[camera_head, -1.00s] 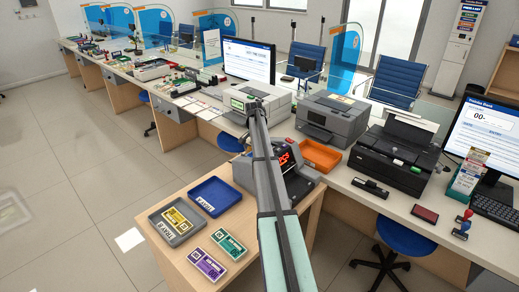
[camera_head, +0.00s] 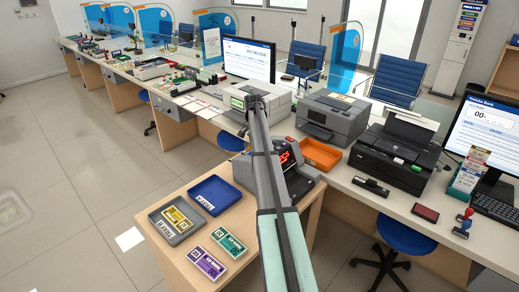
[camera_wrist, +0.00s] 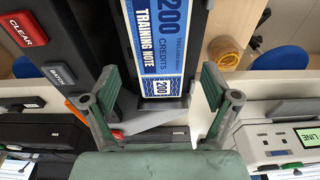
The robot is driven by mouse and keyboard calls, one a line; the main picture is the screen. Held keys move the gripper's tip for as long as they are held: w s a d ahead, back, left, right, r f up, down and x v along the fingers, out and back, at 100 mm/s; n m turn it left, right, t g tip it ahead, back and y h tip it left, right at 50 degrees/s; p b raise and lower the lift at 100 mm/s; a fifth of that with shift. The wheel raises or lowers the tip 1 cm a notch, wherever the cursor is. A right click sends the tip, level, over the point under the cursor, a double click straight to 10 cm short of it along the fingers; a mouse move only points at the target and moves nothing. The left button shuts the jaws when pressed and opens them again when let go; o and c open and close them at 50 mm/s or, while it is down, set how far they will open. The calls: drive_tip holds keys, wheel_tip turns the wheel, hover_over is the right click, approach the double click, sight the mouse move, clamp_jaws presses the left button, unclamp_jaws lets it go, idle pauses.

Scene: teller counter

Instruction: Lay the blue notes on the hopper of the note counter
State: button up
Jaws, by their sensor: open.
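The blue notes (camera_wrist: 160,45), marked 200 Credits Training Note, lie lengthwise on the dark hopper of the note counter in the wrist view. My gripper (camera_wrist: 160,95) is open, its two green-padded fingers apart on either side of the notes' near end, with gaps to both. The note counter (camera_head: 303,185) stands on the wooden side table in the head view, its red display lit and much of it behind my arm. Its red Clear button (camera_wrist: 25,29) shows in the wrist view. My gripper and the blue notes are hidden in the head view.
A blue tray (camera_head: 216,193) and a grey tray (camera_head: 166,237) with yellow notes (camera_head: 177,219) stand left of the counter. Green notes (camera_head: 229,242) and purple notes (camera_head: 207,264) lie in front. An orange tray (camera_head: 320,154) and a printer (camera_head: 333,117) stand behind.

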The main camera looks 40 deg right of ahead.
wheel_tip(320, 180, up, 9)
drive_tip(key=a+b, duration=0.1)
drive_tip(key=shift+a+r+b, duration=0.2)
drive_tip(key=shift+b, duration=0.2)
drive_tip(key=shift+s, duration=0.1)
